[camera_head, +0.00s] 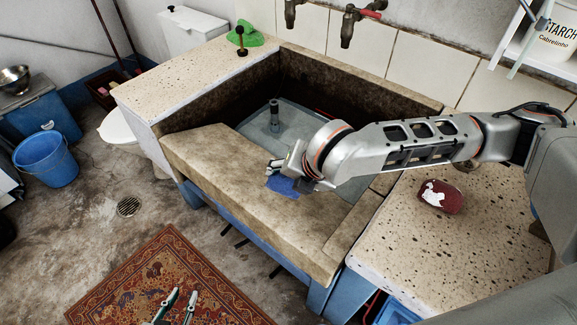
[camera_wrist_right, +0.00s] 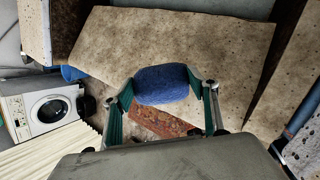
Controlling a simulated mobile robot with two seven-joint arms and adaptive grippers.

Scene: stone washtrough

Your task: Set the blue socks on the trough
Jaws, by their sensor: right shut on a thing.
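The blue socks (camera_head: 283,186) are a blue bundle at the front slab of the stone trough (camera_head: 225,150). My right gripper (camera_head: 279,172) is shut on them, its arm reaching in from the right. In the right wrist view the socks (camera_wrist_right: 162,84) sit between the two green-padded fingers (camera_wrist_right: 162,100), with the pale slab behind. I cannot tell whether the socks touch the slab or hang just above it. My left gripper (camera_head: 177,305) shows at the bottom edge over the rug, fingers apart and empty.
A bottle-like object (camera_head: 274,115) stands in the trough's basin. Taps (camera_head: 347,28) hang above its back edge. A dark red dish with a white piece (camera_head: 441,196) lies on the right counter. A green cloth (camera_head: 245,36) lies on the left counter. The slab's left part is bare.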

